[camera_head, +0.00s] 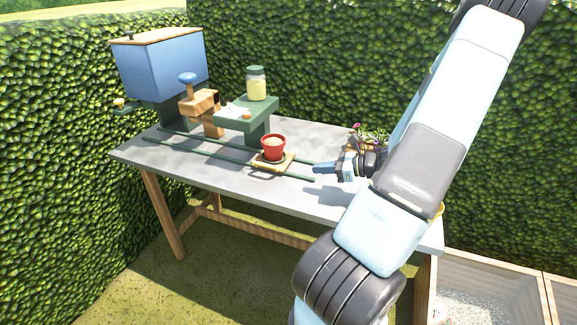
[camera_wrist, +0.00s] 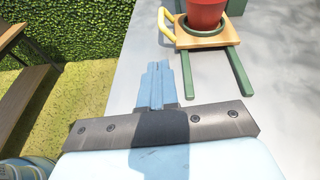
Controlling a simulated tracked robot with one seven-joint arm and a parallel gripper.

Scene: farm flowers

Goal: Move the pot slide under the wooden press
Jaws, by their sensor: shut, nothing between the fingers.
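A red pot (camera_head: 273,147) with light brown filling stands upright on the pot slide (camera_head: 283,164), a small wooden board on two green rails (camera_head: 200,150). In the wrist view the red pot (camera_wrist: 205,12) sits in a green ring on the slide (camera_wrist: 222,38), which has a yellow handle (camera_wrist: 167,24) at its left. The wooden press (camera_head: 202,103) with a blue knob stands over the far left part of the rails. My gripper (camera_head: 318,168) is shut and empty, just right of the slide and apart from it. It also shows in the wrist view (camera_wrist: 158,68).
A blue hopper (camera_head: 162,65) stands at the table's far left. A green stand (camera_head: 247,112) behind the rails bears a jar (camera_head: 256,84) and small items. A flower basket (camera_head: 366,142) is behind my gripper. The grey table's (camera_head: 225,188) front is clear.

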